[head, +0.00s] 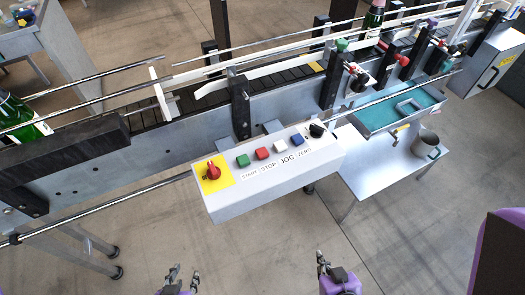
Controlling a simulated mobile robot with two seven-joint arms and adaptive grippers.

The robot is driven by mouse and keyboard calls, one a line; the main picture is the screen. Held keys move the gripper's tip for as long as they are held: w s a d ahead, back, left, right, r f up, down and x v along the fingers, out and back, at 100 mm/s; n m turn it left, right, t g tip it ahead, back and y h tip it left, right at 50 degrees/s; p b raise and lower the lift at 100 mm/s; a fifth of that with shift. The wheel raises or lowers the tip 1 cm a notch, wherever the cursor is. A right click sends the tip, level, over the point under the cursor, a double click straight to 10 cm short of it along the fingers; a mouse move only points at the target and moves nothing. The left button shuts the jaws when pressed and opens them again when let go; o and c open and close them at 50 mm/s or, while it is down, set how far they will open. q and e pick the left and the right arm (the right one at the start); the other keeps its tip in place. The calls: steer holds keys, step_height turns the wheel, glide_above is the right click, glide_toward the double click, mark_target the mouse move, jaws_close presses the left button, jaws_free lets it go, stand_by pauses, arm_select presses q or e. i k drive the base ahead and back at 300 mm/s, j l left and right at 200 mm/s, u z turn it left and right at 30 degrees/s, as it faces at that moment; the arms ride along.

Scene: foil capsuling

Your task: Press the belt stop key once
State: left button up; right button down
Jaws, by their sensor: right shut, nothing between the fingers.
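The belt stop key is the red key (263,154) above the STOP label on the sloped face of the white control box (285,178). It sits between the green START key (242,160) and the white JOG key (280,147). My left gripper (184,271) is low in the view, below and left of the box, with its fingers apart and nothing between them. My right gripper (321,259) is below and right of the box, shut and empty. Both grippers are well apart from the keys, and nothing covers the stop key.
A blue key (297,140) and a black knob (317,130) are to the right. A red emergency knob (213,172) on a yellow plate is at left. The conveyor (180,140) runs behind the box. A side table (375,170) with a grey cup (425,145) stands right.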

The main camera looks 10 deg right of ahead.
mark_target(261, 153)
steer(key=j+z, duration=0.2)
steer(key=j, duration=0.35)
steer(key=j+z, duration=0.15)
steer(key=j, duration=0.35)
steer(key=k+j+z, duration=0.15)
steer(key=j, duration=0.35)
steer(key=k+j+z, duration=0.2)
steer(key=j, duration=0.3)
steer(key=i, duration=0.05)
